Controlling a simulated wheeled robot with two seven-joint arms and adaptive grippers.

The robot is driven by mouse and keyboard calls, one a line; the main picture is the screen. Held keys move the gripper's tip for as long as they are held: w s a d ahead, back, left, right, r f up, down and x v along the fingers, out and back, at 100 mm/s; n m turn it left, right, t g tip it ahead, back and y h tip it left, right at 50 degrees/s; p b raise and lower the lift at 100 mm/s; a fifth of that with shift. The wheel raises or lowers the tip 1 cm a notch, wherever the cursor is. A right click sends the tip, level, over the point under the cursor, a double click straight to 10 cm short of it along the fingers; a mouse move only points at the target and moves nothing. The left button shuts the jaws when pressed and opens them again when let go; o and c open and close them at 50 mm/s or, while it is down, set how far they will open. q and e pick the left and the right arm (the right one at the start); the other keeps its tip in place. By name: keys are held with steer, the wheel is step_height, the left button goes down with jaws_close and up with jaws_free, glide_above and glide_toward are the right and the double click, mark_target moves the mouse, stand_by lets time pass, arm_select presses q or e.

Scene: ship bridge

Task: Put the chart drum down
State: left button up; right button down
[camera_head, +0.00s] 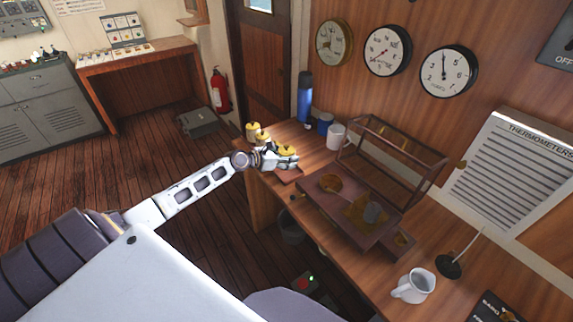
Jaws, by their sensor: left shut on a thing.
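My left gripper (286,161) reaches in from the left to the far left end of the wooden desk. It is shut on a small yellow, brass-like piece (286,149), which seems to be the chart drum. The fingers cover part of it, and I cannot tell whether it touches the surface below. A small flat wooden block (290,174) shows just under the gripper. My right gripper is not in view.
A brown-framed clear case (398,143) stands behind the base. A white mug (337,137), blue cup (325,123) and blue flask (305,98) stand behind the gripper. Another yellow piece (252,131) is just left of it.

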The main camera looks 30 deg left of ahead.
arm_select(q)
steer(key=shift+f+b, duration=0.45)
steer(key=shift+f, duration=1.3)
steer(key=shift+f, duration=0.15)
steer(key=o, duration=0.8)
steer(key=shift+o, duration=0.2)
steer(key=v, duration=1.2)
stand_by(0.3)
